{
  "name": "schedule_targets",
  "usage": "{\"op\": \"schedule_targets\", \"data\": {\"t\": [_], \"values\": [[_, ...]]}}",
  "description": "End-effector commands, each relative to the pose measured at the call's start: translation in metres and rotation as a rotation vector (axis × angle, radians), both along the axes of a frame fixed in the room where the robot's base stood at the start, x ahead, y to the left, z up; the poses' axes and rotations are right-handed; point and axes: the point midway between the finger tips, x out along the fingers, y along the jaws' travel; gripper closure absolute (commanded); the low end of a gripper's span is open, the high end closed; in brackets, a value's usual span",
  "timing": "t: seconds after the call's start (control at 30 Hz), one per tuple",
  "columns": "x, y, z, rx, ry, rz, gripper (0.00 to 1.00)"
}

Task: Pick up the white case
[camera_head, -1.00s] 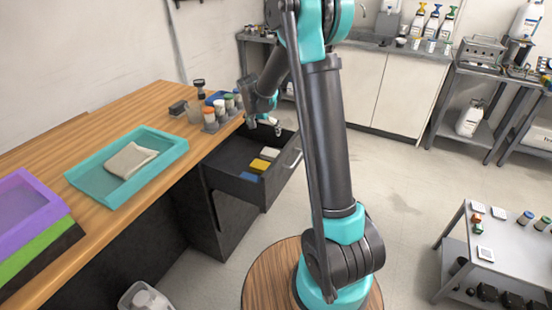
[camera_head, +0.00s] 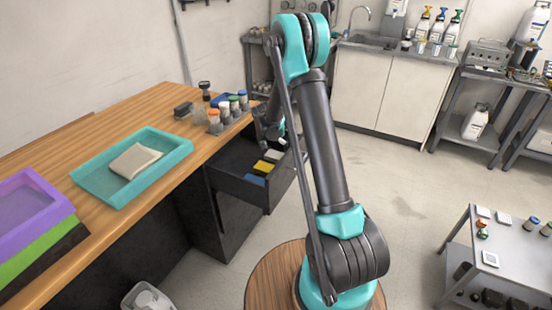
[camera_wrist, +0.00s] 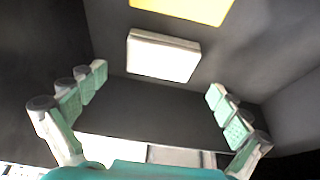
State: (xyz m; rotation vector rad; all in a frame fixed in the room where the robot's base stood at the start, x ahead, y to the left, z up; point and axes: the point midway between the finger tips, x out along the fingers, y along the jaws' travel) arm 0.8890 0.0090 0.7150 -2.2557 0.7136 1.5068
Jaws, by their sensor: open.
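The white case (camera_wrist: 163,57) is a small flat block lying on the dark floor of the open drawer (camera_head: 236,187). In the head view the case (camera_head: 273,156) is small, at the drawer's far end, behind a yellow block. My gripper (camera_wrist: 157,81) is open and empty, with its jaws spread to the left and right. In the wrist view the case lies just beyond the fingertips, between their lines, and nothing appears to touch it. In the head view my gripper is over the drawer's far end, partly hidden by my arm.
The drawer walls stand close around. Several capped bottles (camera_head: 234,103) stand on the wooden counter (camera_head: 110,125) above. A teal tray (camera_head: 98,187) holds a beige cloth.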

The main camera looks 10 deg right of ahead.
Motion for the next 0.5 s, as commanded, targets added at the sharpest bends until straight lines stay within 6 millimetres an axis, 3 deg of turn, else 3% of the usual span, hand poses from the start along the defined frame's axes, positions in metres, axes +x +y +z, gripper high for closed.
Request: {"op": "schedule_targets", "data": {"t": [0.3,0.5], "values": [[0.013,-0.008,-0.038,0.0,0.0,0.0,0.0],[0.015,-0.009,-0.044,0.001,-0.001,0.0,0.0]]}}
